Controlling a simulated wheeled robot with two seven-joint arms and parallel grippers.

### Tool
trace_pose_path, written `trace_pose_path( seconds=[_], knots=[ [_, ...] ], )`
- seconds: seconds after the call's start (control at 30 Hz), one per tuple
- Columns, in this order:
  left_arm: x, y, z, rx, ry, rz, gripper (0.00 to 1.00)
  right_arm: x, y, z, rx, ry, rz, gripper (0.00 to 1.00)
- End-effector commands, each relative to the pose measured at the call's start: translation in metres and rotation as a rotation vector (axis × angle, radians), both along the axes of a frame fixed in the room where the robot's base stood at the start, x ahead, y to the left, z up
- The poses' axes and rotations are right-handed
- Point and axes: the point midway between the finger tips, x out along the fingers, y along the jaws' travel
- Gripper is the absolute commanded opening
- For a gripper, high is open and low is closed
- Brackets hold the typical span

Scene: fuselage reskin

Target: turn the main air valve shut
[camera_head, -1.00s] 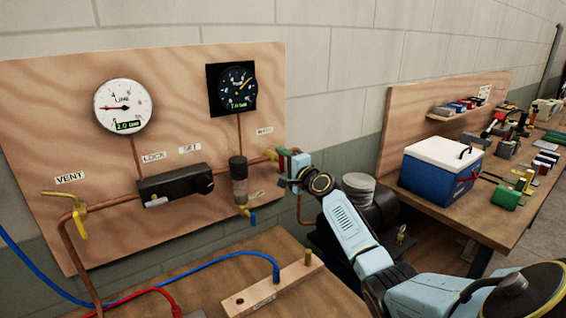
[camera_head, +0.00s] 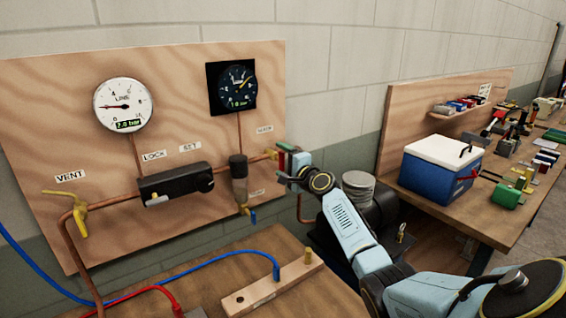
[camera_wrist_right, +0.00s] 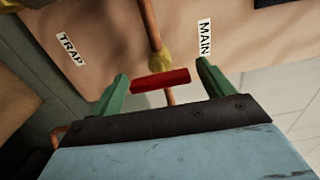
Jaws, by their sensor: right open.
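The main air valve shows in the right wrist view as a brass body (camera_wrist_right: 160,60) on a copper pipe, with a red bar handle (camera_wrist_right: 161,80) lying across it, slightly tilted. The label MAIN (camera_wrist_right: 204,38) is beside it. My right gripper (camera_wrist_right: 163,83) is open, its green fingers on either side of the handle with gaps at both ends. In the head view my right gripper (camera_head: 286,165) is at the right edge of the plywood panel and covers most of the valve; the brass fitting (camera_head: 271,154) shows beside it. My left gripper is out of view.
The panel (camera_head: 60,120) carries a white line gauge (camera_head: 123,105), a black gauge (camera_head: 232,87), a black lock box (camera_head: 176,185), a filter (camera_head: 239,180) and a yellow vent valve (camera_head: 80,213). A blue cooler (camera_head: 440,172) stands on the bench at right.

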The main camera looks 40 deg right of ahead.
Motion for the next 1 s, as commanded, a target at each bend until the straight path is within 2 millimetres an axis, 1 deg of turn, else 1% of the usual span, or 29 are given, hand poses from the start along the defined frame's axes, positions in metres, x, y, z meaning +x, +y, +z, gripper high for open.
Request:
trace_pose_path(
  seconds=[0.2, 0.27, 0.37, 0.47, 0.6, 0.8, 0.9, 1.0],
  knots=[
    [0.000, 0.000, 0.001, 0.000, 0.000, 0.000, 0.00, -0.002, 0.000, 0.000, -0.002, 0.001, -0.001, 0.80],
    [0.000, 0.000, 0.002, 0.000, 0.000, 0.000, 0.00, -0.006, 0.001, 0.000, -0.002, 0.001, 0.000, 0.80],
    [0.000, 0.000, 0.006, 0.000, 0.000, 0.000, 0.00, -0.016, 0.002, 0.000, -0.003, 0.001, 0.000, 0.80],
    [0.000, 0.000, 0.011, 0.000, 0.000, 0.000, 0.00, -0.032, 0.004, 0.000, -0.004, 0.002, 0.000, 0.80],
    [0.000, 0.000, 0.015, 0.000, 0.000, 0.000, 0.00, -0.059, 0.007, 0.000, -0.003, 0.002, 0.000, 0.80],
    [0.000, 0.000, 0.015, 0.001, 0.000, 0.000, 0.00, -0.097, 0.011, -0.001, -0.003, 0.001, 0.000, 0.80],
    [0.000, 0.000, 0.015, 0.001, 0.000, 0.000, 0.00, -0.112, 0.013, -0.001, -0.001, 0.002, 0.000, 0.80],
    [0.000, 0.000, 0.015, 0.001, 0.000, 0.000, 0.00, -0.123, 0.014, -0.001, -0.001, 0.000, 0.000, 0.80]
  ],
)
